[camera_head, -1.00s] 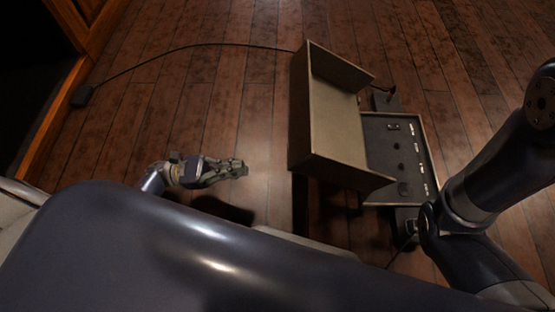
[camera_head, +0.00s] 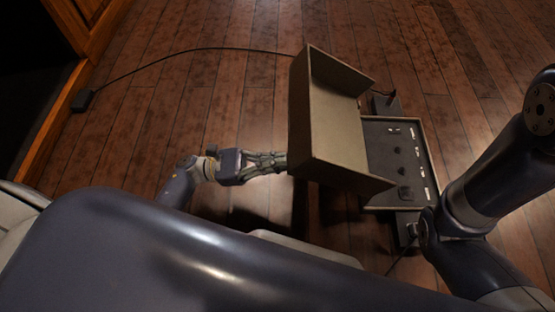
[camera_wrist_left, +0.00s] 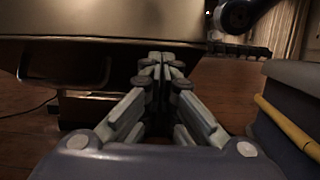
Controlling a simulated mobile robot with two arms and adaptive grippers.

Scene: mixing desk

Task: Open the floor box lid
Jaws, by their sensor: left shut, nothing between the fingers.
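The floor box lid (camera_head: 335,118) is a tan, hollow cover, raised and tilted over to the left of the box base. The floor box base (camera_head: 404,160) shows a dark panel with several small fittings. My left gripper (camera_head: 282,162) is shut and empty, its fingertips at the lid's left lower edge; I cannot tell whether they touch. In the left wrist view the shut fingertips (camera_wrist_left: 162,58) are by the lower edge of the lid (camera_wrist_left: 110,20), which spans the top of the picture. My right arm is at the right; its gripper does not show clearly.
A black cable runs from a small dark plug block (camera_head: 84,100) on the left across the floor to behind the lid. A dark piece (camera_head: 387,103) sits behind the base. The wooden floor (camera_head: 190,95) is clear left of the lid.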

